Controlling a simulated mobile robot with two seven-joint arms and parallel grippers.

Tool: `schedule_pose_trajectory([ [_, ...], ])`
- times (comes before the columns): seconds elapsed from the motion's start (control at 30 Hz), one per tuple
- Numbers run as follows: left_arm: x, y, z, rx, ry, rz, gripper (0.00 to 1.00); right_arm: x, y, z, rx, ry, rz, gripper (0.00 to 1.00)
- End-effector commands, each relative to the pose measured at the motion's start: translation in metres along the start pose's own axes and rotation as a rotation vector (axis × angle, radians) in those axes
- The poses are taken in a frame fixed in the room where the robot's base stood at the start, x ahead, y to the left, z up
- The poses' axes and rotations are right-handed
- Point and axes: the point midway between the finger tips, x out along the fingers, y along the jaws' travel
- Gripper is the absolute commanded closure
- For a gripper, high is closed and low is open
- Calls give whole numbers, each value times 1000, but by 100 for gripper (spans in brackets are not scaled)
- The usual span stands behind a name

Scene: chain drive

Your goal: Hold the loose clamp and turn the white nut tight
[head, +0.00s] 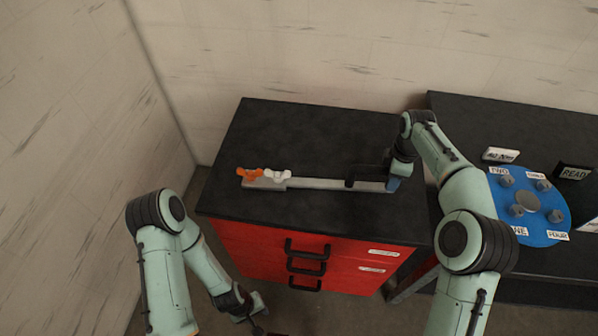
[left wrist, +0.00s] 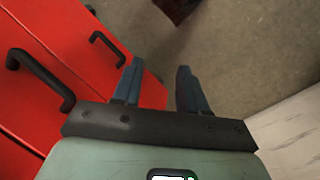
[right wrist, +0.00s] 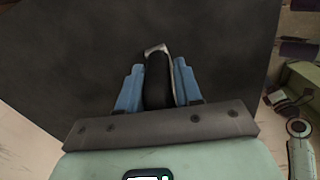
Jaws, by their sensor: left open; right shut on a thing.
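The clamp is a long light-grey bar (head: 320,183) lying across the black cabinet top, with a black bracket-like part (head: 365,173) near its right end. A white wing-shaped nut (head: 277,175) sits at its left end, beside an orange wing-shaped part (head: 249,174). My right gripper (head: 392,184) is at the bar's right end. In the right wrist view its blue fingers (right wrist: 158,88) are shut on a black part with a metal tip, seemingly the clamp's end. My left gripper (head: 255,305) is open and empty, low in front of the cabinet; its spread fingers show in the left wrist view (left wrist: 158,90).
The red cabinet (head: 240,243) has black drawer handles (head: 306,266), also close to the left gripper in its wrist view (left wrist: 45,80). A dark table (head: 480,125) at right holds a blue disc (head: 550,205) with labelled posts. Walls stand behind and left. The front cabinet top is clear.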

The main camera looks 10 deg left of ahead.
Motion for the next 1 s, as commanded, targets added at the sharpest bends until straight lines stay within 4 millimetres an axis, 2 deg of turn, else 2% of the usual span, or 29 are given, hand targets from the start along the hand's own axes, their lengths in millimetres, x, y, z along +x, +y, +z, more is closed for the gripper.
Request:
schedule_pose_trajectory([
  [0.03,-6,-10,-33,-142,76,-17,58,0,0,0,2,1,1,100],
  [0.17,-37,-56,-126,-645,310,-39,58,-1,0,0,2,1,1,100],
  [0.2,-52,-74,-154,-816,390,-30,58,-1,0,0,2,1,1,100],
  [0.27,-79,-104,-192,-1070,509,-1,58,-1,0,0,2,1,1,100],
  [0.3,-99,-123,-214,-1238,589,31,58,-1,0,0,2,1,2,100],
  [0.37,-132,-149,-247,-1480,713,104,58,-1,0,0,2,1,2,100],
  [0.4,-154,-162,-268,-1629,794,169,58,-1,0,0,2,1,2,100],
  [0.47,-186,-166,-299,-1820,903,292,58,-1,0,0,2,1,2,100],
  [0.53,-220,-151,-333,-2003,1005,462,58,-1,0,0,2,1,2,100],
  [0.63,-261,-99,-371,-2229,1087,725,58,-1,0,0,2,1,2,100],
  [0.7,-287,-58,-384,-2403,1097,899,58,-1,0,0,2,2,2,100],
  [0.77,-307,-23,-388,-2564,1074,1030,58,-1,0,0,2,1,2,100],
  [0.8,-318,1,-386,-2680,1042,1104,58,-1,0,0,2,1,2,100],
  [0.83,-326,19,-384,2730,-995,-1135,58,-1,0,0,2,1,2,100],
  [0.93,-347,82,-363,2564,-716,-1027,58,-1,0,0,2,1,1,100],
  [1.0,-360,127,-341,2472,-545,-910,58,-1,0,0,2,1,1,100],
])
